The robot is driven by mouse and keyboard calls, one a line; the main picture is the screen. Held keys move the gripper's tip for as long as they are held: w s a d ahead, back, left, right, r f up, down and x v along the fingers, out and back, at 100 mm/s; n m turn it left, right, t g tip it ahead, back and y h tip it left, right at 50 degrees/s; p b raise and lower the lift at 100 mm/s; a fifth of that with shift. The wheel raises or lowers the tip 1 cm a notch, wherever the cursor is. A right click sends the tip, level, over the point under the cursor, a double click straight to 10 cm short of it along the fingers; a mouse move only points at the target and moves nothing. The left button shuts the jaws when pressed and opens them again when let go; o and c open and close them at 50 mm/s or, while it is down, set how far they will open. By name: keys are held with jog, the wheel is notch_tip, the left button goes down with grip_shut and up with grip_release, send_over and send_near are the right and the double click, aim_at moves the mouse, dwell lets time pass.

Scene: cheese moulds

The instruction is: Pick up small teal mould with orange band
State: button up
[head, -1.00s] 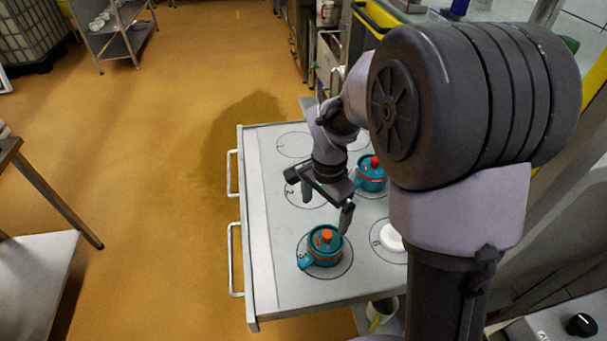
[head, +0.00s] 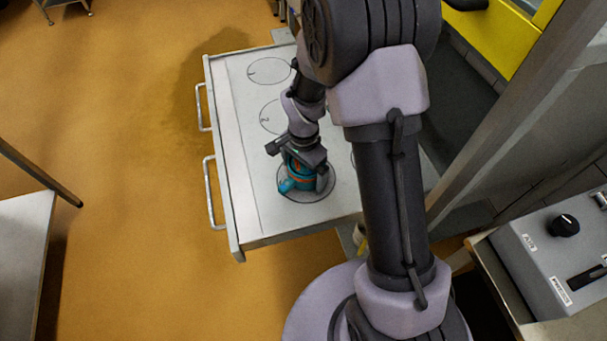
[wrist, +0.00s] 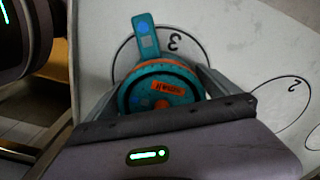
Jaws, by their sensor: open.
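The small teal mould with the orange band (head: 290,185) stands on the circle marked 3 on the white worktop. In the wrist view the mould (wrist: 150,92) shows its round teal lid with an orange label, and its teal handle points up the picture, away from my gripper body. My gripper (head: 304,178) is down over the mould, pointing downward. In the wrist view its open fingers (wrist: 160,85) lie on either side of the mould. I cannot tell whether either finger touches it. My gripper hides part of the mould in the head view.
The worktop (head: 240,180) has empty circles marked 1 (head: 268,71) and 2 (head: 268,120) behind the mould. My arm hides the worktop's right part. A grey control box (head: 550,255) stands at the right. Open floor lies to the left.

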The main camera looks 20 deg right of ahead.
jog(key=c, duration=1.2)
jog(key=shift+r, duration=0.1)
